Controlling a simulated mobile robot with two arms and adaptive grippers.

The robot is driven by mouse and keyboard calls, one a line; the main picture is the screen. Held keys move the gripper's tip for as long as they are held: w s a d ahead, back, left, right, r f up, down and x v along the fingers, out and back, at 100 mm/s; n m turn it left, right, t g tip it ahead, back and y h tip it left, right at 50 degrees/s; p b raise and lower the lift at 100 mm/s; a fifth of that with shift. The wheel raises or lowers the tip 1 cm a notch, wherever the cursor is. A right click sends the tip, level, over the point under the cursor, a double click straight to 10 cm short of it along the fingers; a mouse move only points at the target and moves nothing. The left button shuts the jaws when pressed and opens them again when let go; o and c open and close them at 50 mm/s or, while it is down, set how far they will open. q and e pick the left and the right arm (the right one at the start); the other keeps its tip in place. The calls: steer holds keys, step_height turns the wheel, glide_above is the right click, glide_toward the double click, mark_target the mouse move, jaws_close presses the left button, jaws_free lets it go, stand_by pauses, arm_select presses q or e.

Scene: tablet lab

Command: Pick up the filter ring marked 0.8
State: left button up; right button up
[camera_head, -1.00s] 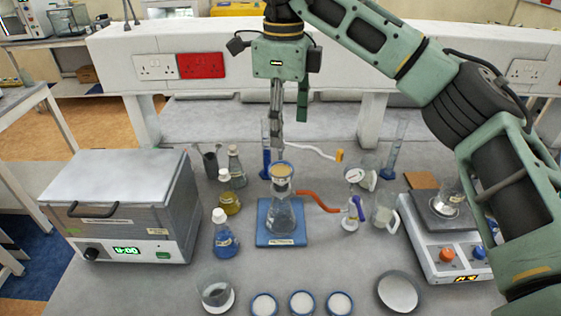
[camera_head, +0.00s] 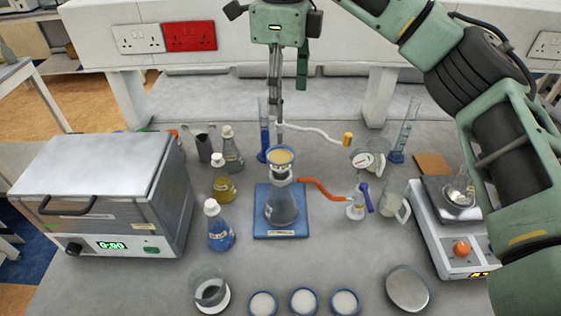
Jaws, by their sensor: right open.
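Three round filter rings with blue rims and white centres lie in a row at the front of the bench: the left one (camera_head: 263,304), the middle one (camera_head: 303,302) and the right one (camera_head: 344,302). I cannot read any marking on them, so I cannot tell which is 0.8. My right gripper (camera_head: 276,138) points down over the bench, just behind and above the flask's funnel, far from the rings. It is open and holds nothing that I can see. My left gripper is out of view.
A flask (camera_head: 281,207) with a blue-rimmed funnel (camera_head: 281,157) stands on a blue base at the centre. Bottles (camera_head: 219,230) stand left of it. A grey oven (camera_head: 100,185) is at left, a balance (camera_head: 445,235) at right. A round dish (camera_head: 408,289) lies right of the rings.

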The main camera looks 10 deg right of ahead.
steer(key=b, duration=0.6)
glide_toward(281, 158)
step_height(281, 158, down, 7)
steer(key=shift+f+p, duration=0.1)
steer(key=shift+p, duration=1.15)
steer(key=shift+f, duration=0.3)
steer(key=shift+c, duration=0.4)
steer(key=c, duration=0.8)
steer(key=shift+r, duration=0.15)
